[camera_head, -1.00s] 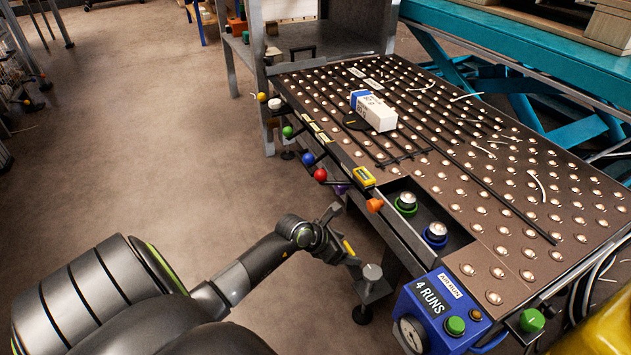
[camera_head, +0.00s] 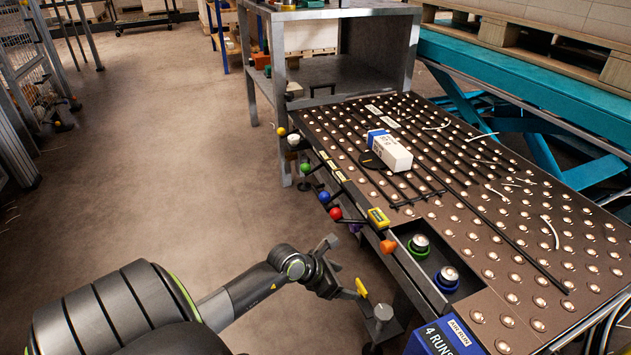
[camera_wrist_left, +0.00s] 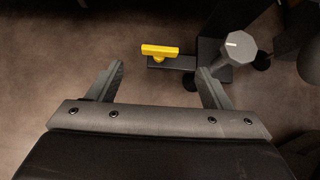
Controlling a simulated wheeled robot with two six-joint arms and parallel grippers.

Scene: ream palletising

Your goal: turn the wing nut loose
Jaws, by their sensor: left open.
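The yellow wing nut (camera_head: 361,287) sits on a dark bracket low beside the table's front leg. In the left wrist view the wing nut (camera_wrist_left: 160,51) lies crosswise on a short dark bar, its wings running left to right. My left gripper (camera_head: 343,268) is open and empty close to it. In the wrist view the two fingertips of my left gripper (camera_wrist_left: 160,68) stand wide apart, and the nut shows between and just beyond them, not gripped. I cannot tell the height gap. My right gripper is not in view.
A grey octagonal knob (camera_wrist_left: 233,46) stands right of the nut, close to the right finger. The ball-studded table (camera_head: 480,240) carries a blue and white ream (camera_head: 390,150). Coloured knobs, such as a red one (camera_head: 335,213), line its front edge. The floor (camera_head: 170,190) at left is clear.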

